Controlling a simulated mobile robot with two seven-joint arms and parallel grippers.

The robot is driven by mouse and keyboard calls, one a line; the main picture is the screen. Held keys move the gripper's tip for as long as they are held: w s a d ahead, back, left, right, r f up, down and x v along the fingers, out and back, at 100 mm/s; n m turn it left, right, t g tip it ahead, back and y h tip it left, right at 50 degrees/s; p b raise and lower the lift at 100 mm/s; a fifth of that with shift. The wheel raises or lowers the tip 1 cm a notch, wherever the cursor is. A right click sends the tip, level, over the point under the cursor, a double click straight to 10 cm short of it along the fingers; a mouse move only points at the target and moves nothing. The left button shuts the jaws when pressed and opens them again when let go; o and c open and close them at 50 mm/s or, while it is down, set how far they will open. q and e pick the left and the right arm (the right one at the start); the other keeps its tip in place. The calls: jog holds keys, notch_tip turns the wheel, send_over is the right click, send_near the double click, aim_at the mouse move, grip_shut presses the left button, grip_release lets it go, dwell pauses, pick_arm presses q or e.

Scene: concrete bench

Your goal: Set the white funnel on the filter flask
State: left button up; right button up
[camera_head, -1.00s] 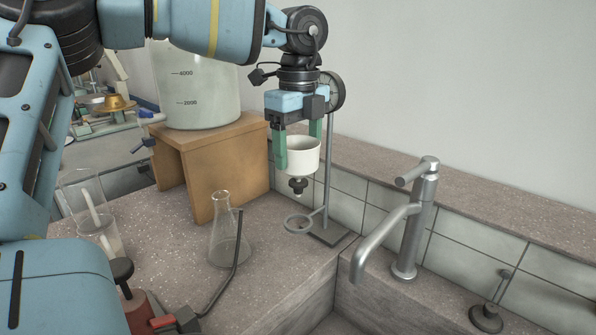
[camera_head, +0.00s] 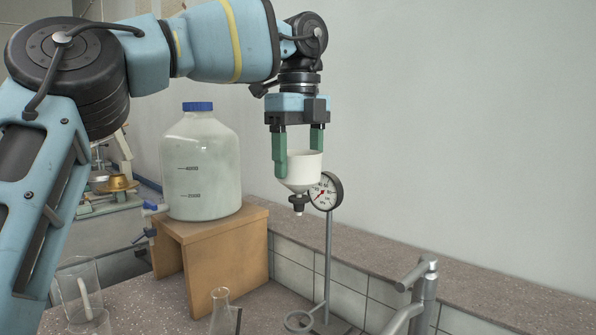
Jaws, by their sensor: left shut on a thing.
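The white funnel (camera_head: 305,172) has a dark stopper at its lower end. My left gripper (camera_head: 298,158) is shut on the funnel's wall and holds it upright in the air, above the ring stand. The filter flask (camera_head: 220,312) is clear glass and stands on the bench at the bottom of the view. Its lower part is cut off by the frame edge. The funnel is apart from the flask, higher and to its right. My right gripper is not in view.
A large bottle with a blue cap (camera_head: 200,165) stands on a wooden stand (camera_head: 215,246) behind the flask. A gauge (camera_head: 326,192) on a post with a ring (camera_head: 299,321) is below and beside the funnel. A tap (camera_head: 420,290) is at lower right. A beaker (camera_head: 80,290) is at lower left.

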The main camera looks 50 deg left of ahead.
pick_arm(q)
jog(key=shift+r, duration=0.2)
jog(key=shift+s+a, duration=0.25)
jog(key=shift+a, duration=0.05)
jog(key=s+a+f+m+p, duration=0.4)
jog(key=s+a+f+m, duration=0.2)
jog(key=s, duration=0.5)
jog(key=shift+s+a+f, duration=0.3)
jog(key=shift+a+f, duration=0.75)
jog(key=shift+f, duration=0.65)
jog(key=shift+f, duration=0.1)
notch_tip(320, 180, down, 8)
jog(key=b, duration=0.5)
jog(key=shift+r, duration=0.25)
